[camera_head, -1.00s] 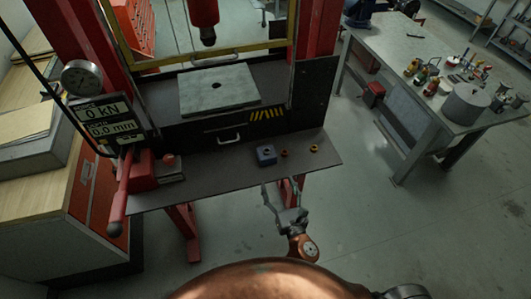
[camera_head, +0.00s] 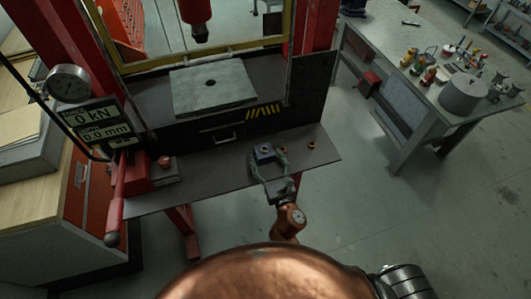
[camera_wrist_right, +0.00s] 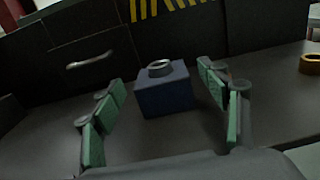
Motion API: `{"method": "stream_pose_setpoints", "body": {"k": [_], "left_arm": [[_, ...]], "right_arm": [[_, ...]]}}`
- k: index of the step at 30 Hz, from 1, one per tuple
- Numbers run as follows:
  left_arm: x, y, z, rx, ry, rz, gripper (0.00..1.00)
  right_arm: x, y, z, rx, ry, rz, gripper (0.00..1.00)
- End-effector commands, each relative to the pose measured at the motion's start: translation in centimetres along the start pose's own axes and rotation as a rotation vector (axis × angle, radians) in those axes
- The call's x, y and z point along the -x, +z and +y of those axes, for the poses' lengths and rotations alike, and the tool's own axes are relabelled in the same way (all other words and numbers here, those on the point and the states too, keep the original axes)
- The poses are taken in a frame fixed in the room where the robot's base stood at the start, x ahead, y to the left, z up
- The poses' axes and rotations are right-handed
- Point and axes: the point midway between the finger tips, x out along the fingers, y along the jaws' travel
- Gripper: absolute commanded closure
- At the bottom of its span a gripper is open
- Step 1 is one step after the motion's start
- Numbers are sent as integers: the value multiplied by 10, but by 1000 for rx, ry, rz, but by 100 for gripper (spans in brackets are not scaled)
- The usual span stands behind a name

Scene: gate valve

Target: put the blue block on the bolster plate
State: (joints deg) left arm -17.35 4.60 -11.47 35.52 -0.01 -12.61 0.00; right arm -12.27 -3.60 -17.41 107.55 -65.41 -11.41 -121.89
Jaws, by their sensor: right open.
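The blue block (camera_head: 264,152) sits on the dark front shelf of the press. It has a round grey ring on top and shows between the fingers in the right wrist view (camera_wrist_right: 165,93). My right gripper (camera_head: 266,165) is open, its fingers spread to either side of the block's near part. In the right wrist view the gripper (camera_wrist_right: 160,110) shows green pads apart from the block's sides. My left gripper is not in view.
A red lever (camera_head: 116,200) and gauge (camera_head: 68,84) stand left. The red ram (camera_head: 195,18) hangs above the plate.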

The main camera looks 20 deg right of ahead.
Motion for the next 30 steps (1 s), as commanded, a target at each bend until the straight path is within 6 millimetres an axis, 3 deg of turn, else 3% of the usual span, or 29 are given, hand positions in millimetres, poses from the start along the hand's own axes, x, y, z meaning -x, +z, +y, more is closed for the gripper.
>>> {"method": "stream_pose_setpoints", "body": {"k": [4, 12, 30], "left_arm": [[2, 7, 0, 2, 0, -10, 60], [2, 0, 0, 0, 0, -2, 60], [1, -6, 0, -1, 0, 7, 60]], "right_arm": [[-16, 0, -1, 0, -2, 0, 32], [-18, -1, -2, 0, -3, 1, 32], [-17, -1, -3, 1, -4, 1, 73]]}}
